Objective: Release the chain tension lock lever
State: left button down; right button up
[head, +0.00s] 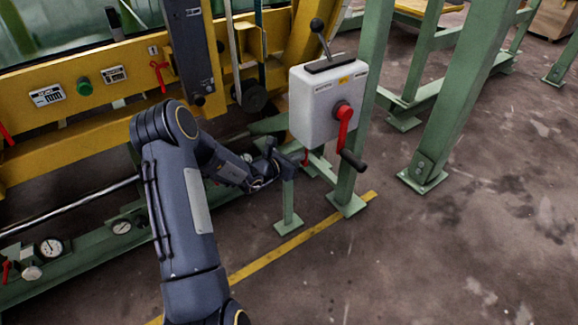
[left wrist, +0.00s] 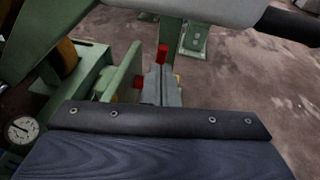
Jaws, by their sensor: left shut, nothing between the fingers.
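A small red lever (head: 305,157) hangs under the grey control box (head: 318,105), beside the green post. I cannot tell for sure that this is the chain tension lock lever. My left gripper (head: 288,171) is shut and empty, low beneath the box and close to the small red lever. In the left wrist view red parts (left wrist: 162,54) show just beyond and beside the shut fingers (left wrist: 163,82); whether they touch is unclear. The box also carries a red crank (head: 344,118) with a black grip, and a black-knobbed lever (head: 321,36) on top. My right gripper is out of view.
A yellow machine frame (head: 75,120) with gauges and other red handles stands at the left. A green post (head: 366,100) stands behind the box, and a short green stand (head: 289,205) is just below the gripper. Open floor (head: 450,260) lies to the right.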

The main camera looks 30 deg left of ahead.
pick_arm(q)
jog(key=shift+w, duration=0.2)
jog(key=shift+r, duration=0.1)
jog(key=p, duration=0.1)
jog(key=r+g+p, duration=0.1)
jog(key=shift+w+d+p, duration=0.25)
jog(key=shift+w+p, duration=0.05)
jog(key=shift+w, duration=0.1)
jog(key=shift+w+d+b, duration=0.3)
jog(key=shift+w+b, duration=0.35)
jog(key=shift+w, duration=0.2)
